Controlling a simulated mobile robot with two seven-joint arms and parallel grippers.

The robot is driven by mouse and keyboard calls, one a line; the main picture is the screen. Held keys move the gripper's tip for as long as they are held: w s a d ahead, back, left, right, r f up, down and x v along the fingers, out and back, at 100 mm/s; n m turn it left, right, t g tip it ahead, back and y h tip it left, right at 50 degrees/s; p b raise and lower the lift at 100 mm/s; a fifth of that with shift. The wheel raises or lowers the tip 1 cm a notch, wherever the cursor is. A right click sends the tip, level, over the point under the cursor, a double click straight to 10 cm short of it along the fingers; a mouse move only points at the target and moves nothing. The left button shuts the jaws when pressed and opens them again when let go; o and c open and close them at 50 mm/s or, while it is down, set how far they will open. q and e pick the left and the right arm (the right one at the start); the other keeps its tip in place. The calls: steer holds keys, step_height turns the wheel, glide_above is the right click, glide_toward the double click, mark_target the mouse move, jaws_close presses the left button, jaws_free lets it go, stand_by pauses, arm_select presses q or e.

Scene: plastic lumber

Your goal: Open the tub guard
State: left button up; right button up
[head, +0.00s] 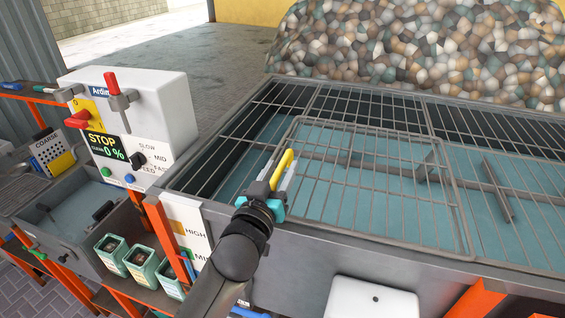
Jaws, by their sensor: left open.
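The tub guard (372,186) is a grey wire-grid panel in a bar frame, over the blue-green inside of the large grey tub (360,244). It looks about flat; I cannot tell whether it is slightly raised. A yellow bar (284,167), which looks like a handle, is at the guard's left edge. My left gripper (279,174) is at this edge, open, with its pale fingers on either side of the yellow bar. I cannot tell whether they touch it. My right gripper is not in view.
A white control box (160,100) with red levers and a STOP display stands left of the tub. Fixed wire grid (375,109) surrounds the guard. Small green bins (142,263) sit at the lower left. A mottled, multicoloured heap (420,50) rises behind the tub.

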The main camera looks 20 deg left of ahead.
arm_select(q)
steer(key=shift+w, duration=0.85)
jaws_close()
stand_by(0.9)
